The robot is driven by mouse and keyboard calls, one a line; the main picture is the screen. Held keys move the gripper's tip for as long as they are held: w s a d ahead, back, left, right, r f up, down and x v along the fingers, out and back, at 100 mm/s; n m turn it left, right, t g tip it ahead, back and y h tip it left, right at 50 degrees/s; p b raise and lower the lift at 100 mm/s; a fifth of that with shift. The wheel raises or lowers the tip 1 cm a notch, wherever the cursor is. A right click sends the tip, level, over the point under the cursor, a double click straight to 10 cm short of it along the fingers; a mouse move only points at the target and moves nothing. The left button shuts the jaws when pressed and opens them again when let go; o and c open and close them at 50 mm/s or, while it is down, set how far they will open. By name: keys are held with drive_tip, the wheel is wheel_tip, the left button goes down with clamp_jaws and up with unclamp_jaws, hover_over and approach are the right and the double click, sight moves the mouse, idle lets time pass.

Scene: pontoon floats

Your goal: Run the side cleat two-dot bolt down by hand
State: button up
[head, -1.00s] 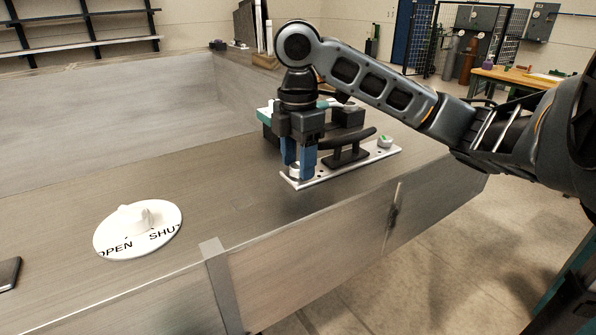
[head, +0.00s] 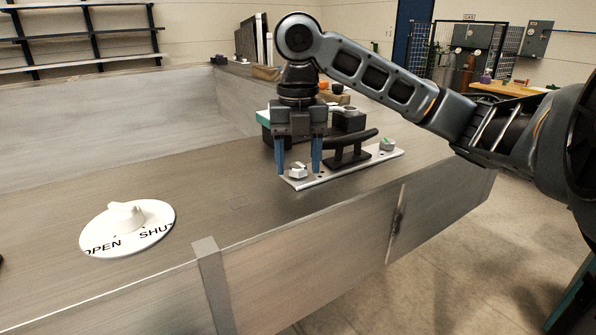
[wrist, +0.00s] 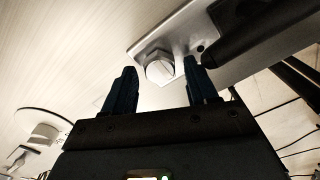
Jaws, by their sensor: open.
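The side cleat (head: 350,148) is a black horn on a pale metal plate (head: 325,180) along the near edge of the deck. A pale bolt head (head: 297,171) sits at the plate's left end, and it also shows in the wrist view (wrist: 159,67). A second bolt with a green patch (head: 387,144) is at the right end. The dots on the bolts are too small to make out. My gripper (head: 299,172) is open, its two blue fingers on either side of the left bolt with gaps to it. Nothing is held.
A white round OPEN/SHUT dial (head: 128,228) with a raised knob lies on the deck at left. Dark and teal items (head: 266,122) stand close behind my gripper. The deck between dial and cleat is clear.

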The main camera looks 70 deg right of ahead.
drive_tip(key=shift+d+n+b, duration=0.1)
drive_tip(key=shift+n+b, duration=0.35)
drive_tip(key=shift+n, duration=0.75)
drive_tip(key=shift+w+d+f+n, duration=0.1)
drive_tip(key=shift+w+d+n, duration=0.05)
drive_tip(key=shift+n, duration=0.55)
drive_tip(key=shift+n+b, duration=0.4)
drive_tip(key=shift+n, duration=0.2)
drive_tip(key=n+b, duration=0.1)
drive_tip(key=n, duration=0.5)
drive_tip(key=shift+c, duration=0.4)
